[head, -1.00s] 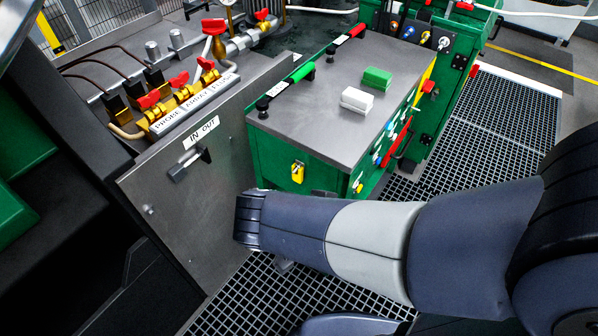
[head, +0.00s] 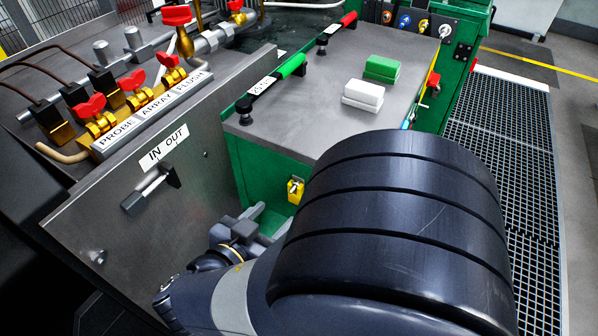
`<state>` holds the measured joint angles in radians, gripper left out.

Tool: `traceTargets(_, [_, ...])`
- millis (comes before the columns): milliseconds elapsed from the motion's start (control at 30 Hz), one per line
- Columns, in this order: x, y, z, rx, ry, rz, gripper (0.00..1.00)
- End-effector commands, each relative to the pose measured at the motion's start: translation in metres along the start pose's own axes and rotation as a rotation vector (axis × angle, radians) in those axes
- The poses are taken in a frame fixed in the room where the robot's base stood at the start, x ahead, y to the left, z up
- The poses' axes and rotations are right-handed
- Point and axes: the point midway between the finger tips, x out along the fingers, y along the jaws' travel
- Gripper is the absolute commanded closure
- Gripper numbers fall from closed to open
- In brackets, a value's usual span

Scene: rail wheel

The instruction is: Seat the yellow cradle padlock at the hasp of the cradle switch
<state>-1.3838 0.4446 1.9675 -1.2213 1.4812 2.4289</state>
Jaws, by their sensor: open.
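The yellow padlock (head: 295,190) hangs on the end face of the green cabinet (head: 262,180), its lower part close behind my arm. A dark lever switch (head: 150,190) sits on the grey panel under an IN OUT label. I cannot tell whether this is the cradle switch, and no hasp can be made out. My gripper (head: 266,218) is open and empty, in front of the cabinet end, below and left of the padlock. My arm hides part of the gripper and of the cabinet end.
A white block (head: 363,94) and a green block (head: 382,68) lie on the cabinet top (head: 330,110). Brass valves with red handles (head: 138,80) stand at the back left. Grating floor (head: 505,140) is clear at right.

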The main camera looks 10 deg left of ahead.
Motion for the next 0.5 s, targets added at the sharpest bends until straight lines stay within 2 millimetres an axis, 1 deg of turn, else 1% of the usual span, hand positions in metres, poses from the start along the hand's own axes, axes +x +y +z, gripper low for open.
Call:
traceTargets(33, [0.007, 0.001, 0.001, 0.000, 0.000, 0.003, 0.47])
traceTargets(100, [0.012, 0.001, 0.000, 0.000, -0.001, 0.003, 0.47])
traceTargets(267, [0.020, 0.001, -0.001, 0.000, -0.001, 0.001, 0.47])
traceTargets(500, [0.051, 0.004, -0.006, -0.001, -0.001, 0.004, 0.47])
